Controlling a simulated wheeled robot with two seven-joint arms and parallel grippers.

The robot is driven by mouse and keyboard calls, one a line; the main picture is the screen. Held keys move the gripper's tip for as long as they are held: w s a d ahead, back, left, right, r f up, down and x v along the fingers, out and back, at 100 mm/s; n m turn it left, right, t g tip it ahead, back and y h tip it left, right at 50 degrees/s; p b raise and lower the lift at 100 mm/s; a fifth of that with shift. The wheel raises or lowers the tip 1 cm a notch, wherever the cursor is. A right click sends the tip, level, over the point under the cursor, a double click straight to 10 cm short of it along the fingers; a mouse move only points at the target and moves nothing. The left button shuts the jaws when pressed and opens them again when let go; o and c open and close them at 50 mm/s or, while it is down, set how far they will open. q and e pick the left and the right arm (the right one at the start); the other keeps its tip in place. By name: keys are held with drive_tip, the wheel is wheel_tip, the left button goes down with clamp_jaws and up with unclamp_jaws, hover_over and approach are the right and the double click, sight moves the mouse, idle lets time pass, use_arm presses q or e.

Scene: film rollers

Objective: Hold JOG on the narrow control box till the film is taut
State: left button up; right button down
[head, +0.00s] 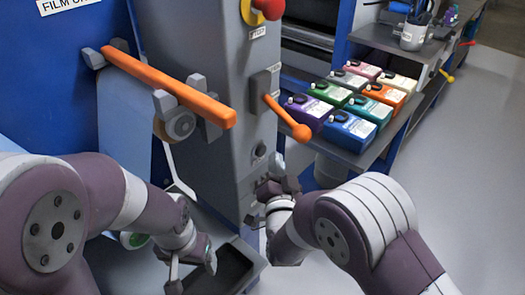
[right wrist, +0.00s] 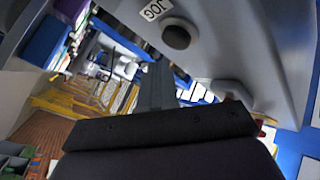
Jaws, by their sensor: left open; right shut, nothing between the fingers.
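The narrow control box (head: 215,85) is a tall grey column at the middle of the head view. In the right wrist view a JOG label (right wrist: 156,9) sits beside a dark round button (right wrist: 178,37). My right gripper (head: 266,188) is shut and empty, close to the box's lower face. Its fingers (right wrist: 156,85) point toward the button in the wrist view; I cannot tell whether they touch it. A pale sheet (head: 122,125), perhaps the film, hangs below the orange bar at the left; its tension is unclear. My left gripper (head: 188,268) is open, low in front of the box.
An orange bar (head: 165,83) and an orange-knobbed lever (head: 290,118) stick out near the box. A red stop button (head: 270,8) is on top. Several coloured boxes (head: 348,128) stand on a shelf to the right. A dark tray (head: 222,268) lies low by the left gripper.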

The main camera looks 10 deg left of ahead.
drive_tip(key=s+d, duration=0.2)
drive_tip(key=d, duration=0.1)
drive_tip(key=shift+s+d, duration=0.25)
drive_tip(key=shift+s, duration=0.05)
idle(0.3)
